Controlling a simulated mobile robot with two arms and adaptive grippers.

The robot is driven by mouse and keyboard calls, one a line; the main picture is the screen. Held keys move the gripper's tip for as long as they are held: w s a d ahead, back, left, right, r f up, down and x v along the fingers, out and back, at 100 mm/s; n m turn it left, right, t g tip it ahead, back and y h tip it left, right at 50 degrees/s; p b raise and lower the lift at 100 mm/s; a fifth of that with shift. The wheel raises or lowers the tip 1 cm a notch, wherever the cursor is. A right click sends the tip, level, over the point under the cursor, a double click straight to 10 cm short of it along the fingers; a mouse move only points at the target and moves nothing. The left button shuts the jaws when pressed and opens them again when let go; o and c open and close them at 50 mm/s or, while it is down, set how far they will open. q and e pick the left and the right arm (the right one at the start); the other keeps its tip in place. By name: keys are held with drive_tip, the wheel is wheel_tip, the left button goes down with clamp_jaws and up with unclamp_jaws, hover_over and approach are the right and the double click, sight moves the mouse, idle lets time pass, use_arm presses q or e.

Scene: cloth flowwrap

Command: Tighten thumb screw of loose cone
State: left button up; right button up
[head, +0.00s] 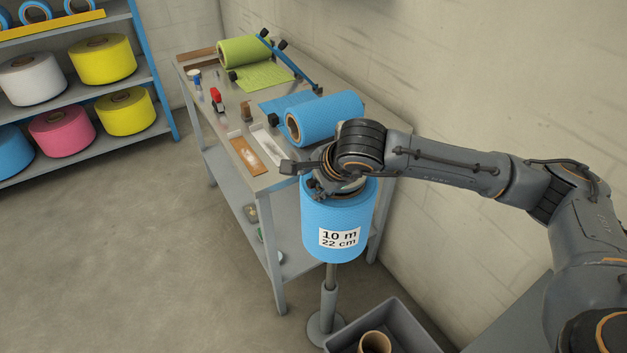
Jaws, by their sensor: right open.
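A blue roll (337,225) with a white label reading "10 m 22 cm" stands upright on a grey floor stand (328,305). My right gripper (330,188) is at the top of this roll, over its centre. It is open, but its fingertips are largely hidden by my own wrist. The cone and its thumb screw are not clearly visible; the gripper and wrist cover the roll's top. My left gripper is not in view.
A metal table (222,118) behind the stand carries a blue roll (325,118), a green roll (244,51) and small tools. A grey bin (405,325) holding a cardboard core (375,342) stands in front. Shelves (150,75) hold coloured rolls at left. Floor at left is clear.

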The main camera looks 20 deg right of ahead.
drive_tip(key=v, duration=1.1)
drive_tip(key=shift+s, duration=0.2)
drive_tip(key=shift+r, duration=0.15)
